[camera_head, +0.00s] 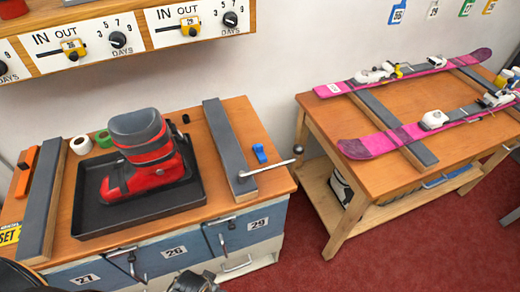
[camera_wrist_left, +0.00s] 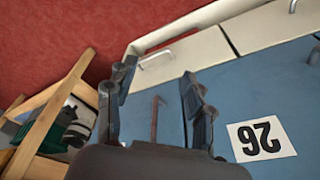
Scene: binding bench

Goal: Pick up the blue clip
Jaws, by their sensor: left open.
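The blue clip (camera_head: 260,153) lies on the wooden bench top (camera_head: 272,182), just right of the right-hand grey bar. My left gripper (camera_head: 195,281) shows at the bottom edge of the head view, in front of the bench drawers and below the bench top, apart from the clip. In the left wrist view its two dark fingers (camera_wrist_left: 160,92) are spread, with nothing between them but the blue drawer front behind. The clip does not show in the wrist view. My right gripper is not in view.
A black tray (camera_head: 84,222) with a red boot (camera_head: 150,170) sits between two grey bars (camera_head: 228,148). A metal crank with a ball knob (camera_head: 298,149) is close to the clip. Drawers numbered 26 (camera_head: 174,252) and 29 (camera_head: 258,224) front the bench. A table with pink skis (camera_head: 370,147) stands right.

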